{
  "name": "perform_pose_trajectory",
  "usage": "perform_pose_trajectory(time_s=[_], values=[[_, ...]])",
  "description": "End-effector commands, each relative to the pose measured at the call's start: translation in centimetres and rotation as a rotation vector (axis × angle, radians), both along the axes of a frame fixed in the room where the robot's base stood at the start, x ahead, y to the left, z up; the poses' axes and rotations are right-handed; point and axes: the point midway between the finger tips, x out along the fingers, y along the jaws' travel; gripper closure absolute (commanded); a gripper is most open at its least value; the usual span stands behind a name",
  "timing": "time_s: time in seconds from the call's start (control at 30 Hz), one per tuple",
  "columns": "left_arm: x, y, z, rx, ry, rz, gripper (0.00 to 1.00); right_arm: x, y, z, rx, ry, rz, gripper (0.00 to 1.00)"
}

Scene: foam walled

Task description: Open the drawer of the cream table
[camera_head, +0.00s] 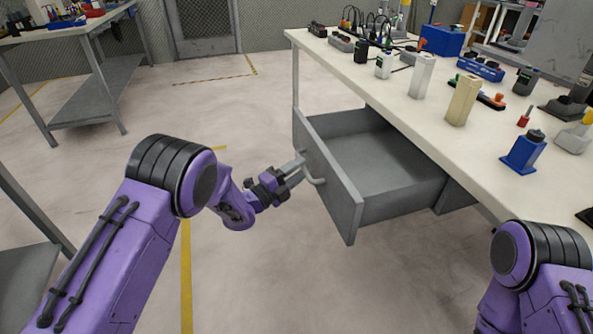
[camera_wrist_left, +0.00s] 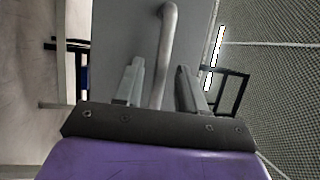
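The cream table (camera_head: 400,85) runs along the right of the head view. Its grey drawer (camera_head: 380,158) is pulled well out below the top, and its empty inside shows. A bar handle (camera_head: 318,181) is on the drawer's front panel (camera_head: 330,185). My left gripper (camera_head: 297,168) is at the handle. In the left wrist view, the handle (camera_wrist_left: 168,40) runs between the two fingers of the left gripper (camera_wrist_left: 160,80), with a gap visible on each side, so the fingers look open around it. My right gripper is out of view; only part of that arm shows at lower right.
Several tools, bottles and blocks stand on the tabletop, including a blue box (camera_head: 441,40) and a beige block (camera_head: 462,100). Another workbench (camera_head: 85,85) is at the back left. The floor between (camera_head: 230,110) is clear.

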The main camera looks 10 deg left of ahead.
Motion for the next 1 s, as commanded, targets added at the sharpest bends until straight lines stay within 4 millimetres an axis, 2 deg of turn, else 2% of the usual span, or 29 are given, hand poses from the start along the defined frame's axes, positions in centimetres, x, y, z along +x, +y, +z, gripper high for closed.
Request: perform_pose_trajectory(time_s=[0.17,0.27,0.6,0.7,1.0], values=[[0.0,0.1,0.0,-0.001,0.0,0.002,0.6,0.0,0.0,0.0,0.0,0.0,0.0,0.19],[-0.7,0.6,-0.2,0.0,0.002,0.002,0.6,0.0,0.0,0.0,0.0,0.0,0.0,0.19],[-6.5,5.3,-1.5,-0.002,0.002,0.004,0.6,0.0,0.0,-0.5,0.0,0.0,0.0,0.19],[-7.6,6.1,-1.7,0.0,0.0,0.001,0.6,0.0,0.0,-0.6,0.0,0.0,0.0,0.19],[-8.2,6.5,-1.8,-0.001,-0.001,0.001,0.6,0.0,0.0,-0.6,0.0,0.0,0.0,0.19]])
